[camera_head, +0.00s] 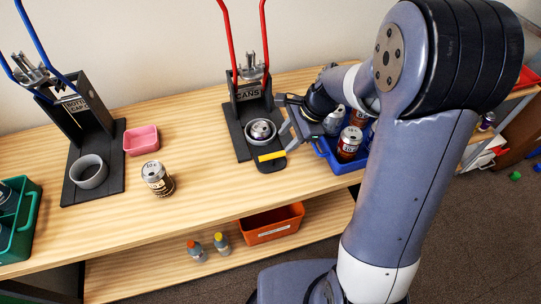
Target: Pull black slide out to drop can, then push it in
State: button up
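The can crusher marked CANS (250,92), with red handles, stands upright at the back middle of the table. On its black base a can (261,130) sits inside a pale ring (260,140). The black slide (271,165), with a yellow strip (272,155) across it, shows at the front end of the base. How far it is pulled out is hard to tell. My gripper (284,113) is just right of the ring and can, behind the yellow strip. Its fingers appear spread apart with nothing between them. My arm hides part of this area.
A blue crate (322,151) with several cans is right of the crusher, partly behind my arm. A second crusher (75,120) with blue handles, a pink tub (141,140), a loose can (157,178) and a green caddy (20,235) are left. The front middle tabletop is clear.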

aim_at(273, 155)
jog(key=x, duration=1.1)
jog(key=shift+c, duration=0.3)
grip_shut()
